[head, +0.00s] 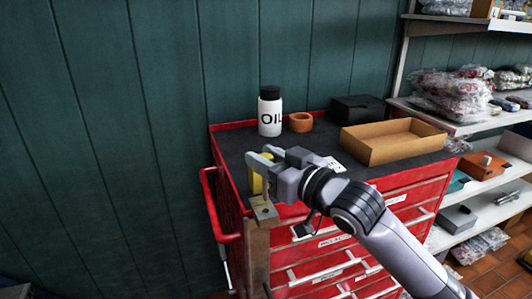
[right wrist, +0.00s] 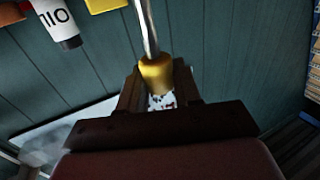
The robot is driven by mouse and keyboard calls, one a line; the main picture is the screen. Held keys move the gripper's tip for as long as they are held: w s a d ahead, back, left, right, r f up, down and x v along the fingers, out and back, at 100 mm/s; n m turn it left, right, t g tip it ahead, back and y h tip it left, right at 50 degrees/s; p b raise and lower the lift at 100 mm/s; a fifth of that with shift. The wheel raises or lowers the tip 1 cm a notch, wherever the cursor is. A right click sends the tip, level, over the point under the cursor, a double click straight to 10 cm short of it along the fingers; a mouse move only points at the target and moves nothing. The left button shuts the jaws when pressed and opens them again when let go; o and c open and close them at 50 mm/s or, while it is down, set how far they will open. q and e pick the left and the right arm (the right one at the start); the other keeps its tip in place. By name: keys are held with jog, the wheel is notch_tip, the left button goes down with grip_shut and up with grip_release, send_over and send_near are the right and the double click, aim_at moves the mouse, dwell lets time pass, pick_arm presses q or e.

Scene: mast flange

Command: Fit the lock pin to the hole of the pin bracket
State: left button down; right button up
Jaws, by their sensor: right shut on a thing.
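My right gripper (head: 264,166) comes in from the lower right and is shut on the yellow handle of the lock pin (head: 257,184). In the right wrist view the dark jaws (right wrist: 158,88) close around the yellow grip (right wrist: 157,72), and the pin's bare metal shaft (right wrist: 147,25) points away from them. The pin bracket (head: 264,211), a small metal plate with a hole, sits on top of a brown post just below the gripper. The pin's lower end is not clear in the head view, so I cannot tell whether it touches the bracket. My left gripper is out of view.
A red tool cabinet (head: 345,255) stands behind the post. Its dark top holds an oil bottle (head: 270,115), an orange ring (head: 301,123), a black box (head: 357,109) and an open cardboard tray (head: 375,155). Loaded shelves stand at the right. A green wall is behind.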

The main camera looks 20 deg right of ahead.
jog(key=shift+f, duration=0.75)
dwell(0.4)
jog(key=shift+p, duration=0.8)
dwell(0.9)
jog(key=shift+f, duration=0.1)
jog(key=shift+f+b, duration=0.3)
jog(key=shift+f+b, duration=2.15)
jog(key=shift+f, duration=1.6)
